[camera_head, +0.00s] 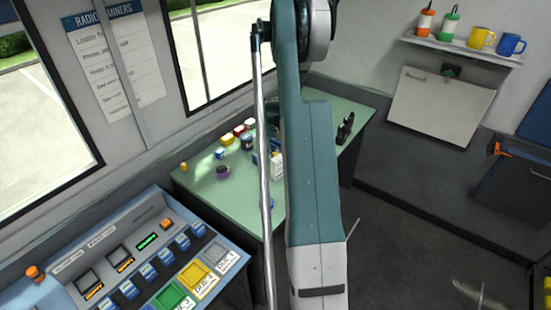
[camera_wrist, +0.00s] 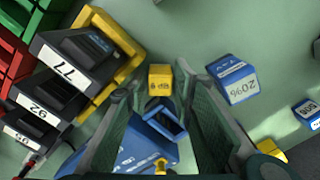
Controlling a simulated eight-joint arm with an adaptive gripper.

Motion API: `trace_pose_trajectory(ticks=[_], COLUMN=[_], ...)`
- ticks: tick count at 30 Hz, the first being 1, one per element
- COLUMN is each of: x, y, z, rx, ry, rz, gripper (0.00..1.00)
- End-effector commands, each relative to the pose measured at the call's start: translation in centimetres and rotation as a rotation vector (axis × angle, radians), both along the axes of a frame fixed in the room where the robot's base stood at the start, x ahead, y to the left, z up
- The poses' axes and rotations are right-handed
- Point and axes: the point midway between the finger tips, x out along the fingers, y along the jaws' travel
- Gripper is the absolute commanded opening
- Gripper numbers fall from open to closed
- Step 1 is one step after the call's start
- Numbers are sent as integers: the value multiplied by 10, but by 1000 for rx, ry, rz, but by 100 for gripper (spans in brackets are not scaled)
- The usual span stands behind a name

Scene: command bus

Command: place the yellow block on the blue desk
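A small yellow block (camera_wrist: 160,78) with dark print lies on the green desk top in the wrist view. My gripper (camera_wrist: 156,84) is open, its two green-grey fingers on either side of the block with visible gaps. I cannot tell how high the fingertips are above the desk. In the head view my arm hides the gripper, and I cannot single out this block. A blue sloping console desk (camera_head: 75,290) with buttons, small screens and coloured trays stands at the lower left of the head view.
Numbered black radios (camera_wrist: 78,60) in red and yellow holders stand left of the gripper. A blue-and-white block (camera_wrist: 236,80) lies right of it. A blue object (camera_wrist: 140,145) lies below between the fingers. The green desk (camera_head: 205,200) holds several small items.

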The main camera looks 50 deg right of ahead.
Motion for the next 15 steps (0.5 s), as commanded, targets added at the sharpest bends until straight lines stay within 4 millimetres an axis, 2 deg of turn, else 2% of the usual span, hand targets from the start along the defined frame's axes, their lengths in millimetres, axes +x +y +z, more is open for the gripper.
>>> trace_pose_trajectory(ticks=[9, 13, 15], x=[0, 0, 0], y=[0, 0, 0], z=[0, 0, 0], rx=[0, 0, 0], ry=[0, 0, 0], rz=[0, 0, 0], gripper=[24, 7, 6])
